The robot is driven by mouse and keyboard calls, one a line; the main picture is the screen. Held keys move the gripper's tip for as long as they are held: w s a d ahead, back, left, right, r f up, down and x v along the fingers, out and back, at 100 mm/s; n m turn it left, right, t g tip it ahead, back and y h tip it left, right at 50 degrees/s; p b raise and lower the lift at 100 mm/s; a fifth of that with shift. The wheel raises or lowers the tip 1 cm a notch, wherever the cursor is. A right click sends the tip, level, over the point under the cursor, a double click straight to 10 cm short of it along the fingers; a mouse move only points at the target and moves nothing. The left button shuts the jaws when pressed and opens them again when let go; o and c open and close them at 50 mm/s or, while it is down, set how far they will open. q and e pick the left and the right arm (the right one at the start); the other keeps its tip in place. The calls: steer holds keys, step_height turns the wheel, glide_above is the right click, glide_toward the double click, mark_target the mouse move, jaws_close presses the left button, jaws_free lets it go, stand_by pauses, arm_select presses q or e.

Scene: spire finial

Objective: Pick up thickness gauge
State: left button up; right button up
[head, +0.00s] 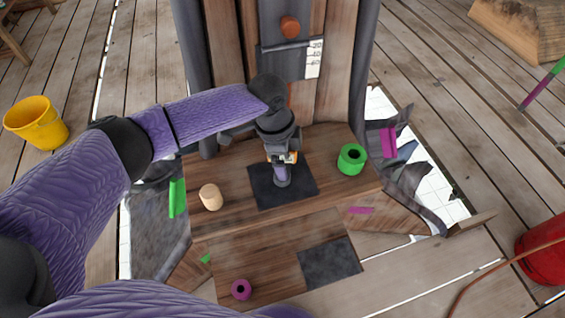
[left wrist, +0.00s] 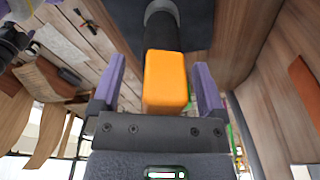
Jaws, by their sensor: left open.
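What I take to be the thickness gauge is an upright piece with an orange block (left wrist: 166,78), a black shaft and a grey round end (left wrist: 162,9) at the dark mat. In the head view, only a little orange (head: 292,157) and the grey end (head: 283,183) show under my left gripper (head: 281,170). In the left wrist view, the purple fingers of my left gripper (left wrist: 158,72) are open, one on each side of the orange block. I cannot tell whether either finger touches it. My right gripper is not in view.
The dark mat (head: 305,188) lies on a wooden step (head: 233,218). A tan cylinder (head: 211,197) stands left of it and a green ring (head: 352,158) right. A magenta ring (head: 241,289) and second dark mat (head: 330,268) lie lower. A wooden post (head: 336,95) rises behind.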

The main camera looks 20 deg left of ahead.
arm_select(q)
steer(key=shift+r, duration=0.1)
jaws_close()
